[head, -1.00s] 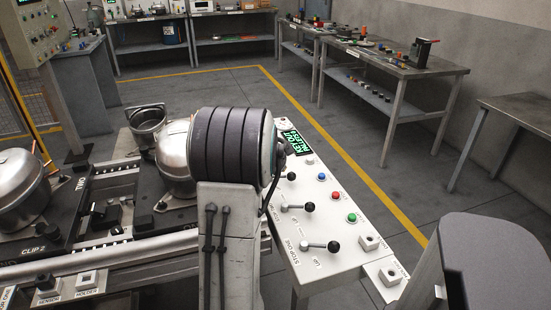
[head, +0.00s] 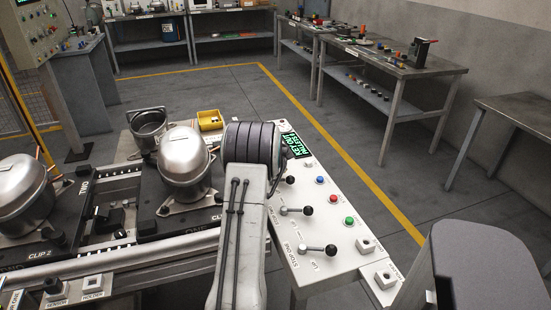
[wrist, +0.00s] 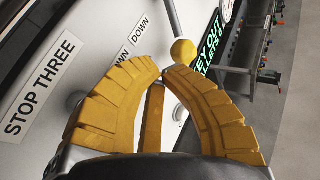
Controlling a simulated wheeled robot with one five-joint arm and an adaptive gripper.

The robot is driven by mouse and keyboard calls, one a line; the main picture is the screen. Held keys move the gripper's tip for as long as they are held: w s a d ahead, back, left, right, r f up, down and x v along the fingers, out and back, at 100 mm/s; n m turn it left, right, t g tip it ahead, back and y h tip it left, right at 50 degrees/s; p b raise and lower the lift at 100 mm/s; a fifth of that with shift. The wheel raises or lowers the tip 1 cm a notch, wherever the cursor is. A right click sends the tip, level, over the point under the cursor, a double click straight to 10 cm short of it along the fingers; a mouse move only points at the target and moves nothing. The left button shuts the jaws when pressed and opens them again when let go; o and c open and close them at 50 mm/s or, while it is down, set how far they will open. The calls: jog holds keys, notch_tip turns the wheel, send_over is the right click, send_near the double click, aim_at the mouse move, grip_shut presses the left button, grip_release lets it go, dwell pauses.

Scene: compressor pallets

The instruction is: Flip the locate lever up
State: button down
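In the wrist view, a lever with a yellow ball knob (wrist: 184,52) stands just beyond my fingertips. Its own label is not readable, so I cannot tell for sure that it is the locate lever. My gripper (wrist: 161,69) has yellow ribbed fingers, with their tips almost together and nothing seen between them. The knob looks apart from the tips. The panel (wrist: 95,75) there reads STOP THREE and DOWN twice. In the head view my arm hides the gripper and the yellow knob. Two black-knobbed levers (head: 307,210) (head: 331,250) show on the near panel.
A green-lit display (head: 297,145) and red, blue and green buttons (head: 349,221) are on the panel. Silver compressors (head: 184,160) sit on the left, with a yellow bin (head: 210,120) behind. Workbenches (head: 390,65) stand across the open floor.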

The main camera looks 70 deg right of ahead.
jog(key=shift+w+d+f, duration=0.1)
jog(key=shift+d, duration=0.35)
jog(key=shift+w+d+f, duration=0.1)
jog(key=shift+d, duration=0.35)
jog(key=shift+d, duration=0.1)
jog(key=shift+s+d+b, duration=0.1)
jog(key=shift+d+b, duration=0.1)
jog(key=shift+b, duration=0.45)
